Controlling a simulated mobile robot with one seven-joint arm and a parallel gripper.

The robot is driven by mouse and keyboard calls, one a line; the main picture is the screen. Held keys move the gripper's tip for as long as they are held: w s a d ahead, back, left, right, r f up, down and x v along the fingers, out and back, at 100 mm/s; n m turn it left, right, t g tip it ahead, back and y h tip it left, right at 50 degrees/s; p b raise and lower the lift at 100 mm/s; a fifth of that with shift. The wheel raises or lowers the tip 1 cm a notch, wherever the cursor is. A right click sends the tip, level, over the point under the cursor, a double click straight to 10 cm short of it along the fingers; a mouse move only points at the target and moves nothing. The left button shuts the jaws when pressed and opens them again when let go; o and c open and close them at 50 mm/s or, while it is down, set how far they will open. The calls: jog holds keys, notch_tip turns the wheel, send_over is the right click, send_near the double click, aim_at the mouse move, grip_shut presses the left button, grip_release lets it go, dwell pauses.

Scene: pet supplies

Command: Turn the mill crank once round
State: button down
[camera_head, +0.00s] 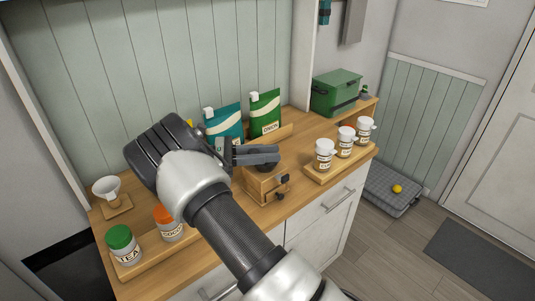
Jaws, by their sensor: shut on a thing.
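The mill (262,186) is a small wooden box on the wooden counter, in the middle of the head view. A dark rounded part shows on its top, and a small dark knob sits on its front right side. My gripper (275,153) reaches in from the left, just above the mill's top, with its fingers pointing right. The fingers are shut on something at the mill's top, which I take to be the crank. The crank's arm and knob are largely hidden by the fingers, so its angle cannot be told.
Teal (225,124) and green (264,112) bags stand behind the mill. Several labelled jars stand on a tray (318,177) at right, with a green box (336,93) behind. A tea jar (124,245), a cocoa jar (168,223) and a white cup (106,188) are at left.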

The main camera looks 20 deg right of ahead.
jog(key=c, duration=1.5)
grip_release()
jog(key=shift+a, duration=0.1)
jog(key=shift+w+a+b, duration=0.25)
jog(key=shift+w+a, duration=0.1)
jog(key=shift+a, duration=1.6)
jog(key=shift+w+a+b, duration=0.3)
jog(key=shift+w+a, duration=0.1)
jog(key=shift+a, duration=1.55)
jog(key=shift+w+a+b, duration=0.25)
jog(key=shift+w+a, duration=0.1)
jog(key=shift+a, duration=1.6)
